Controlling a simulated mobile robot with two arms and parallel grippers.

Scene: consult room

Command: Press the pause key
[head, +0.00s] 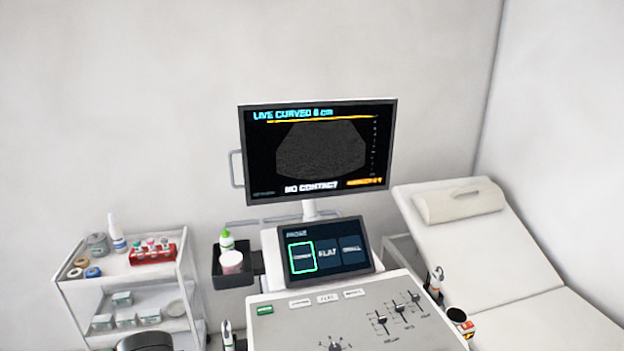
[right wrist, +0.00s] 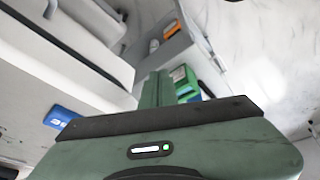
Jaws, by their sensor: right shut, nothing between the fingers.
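The ultrasound console (head: 290,327) is at the bottom of the head view, cut off by the lower edge. On its top row are a green key (head: 265,310) and white keys (head: 328,297). Their lettering is too small to read surely, so I cannot tell which key is pause. The monitor (head: 318,150) above reads "LIVE CURVED" and "NO CONTACT". The small touch screen (head: 324,272) has its left tile outlined in green. My right gripper (right wrist: 157,76) is shut and empty in the right wrist view, away from any key I can make out. My left gripper is not in view.
A trolley (head: 120,268) with bottles and a red rack stands at left. A black side tray (head: 232,276) holds a bottle and a pink-white jar. An examination couch (head: 500,252) is at right. Probes (head: 436,282) hang at the console's sides.

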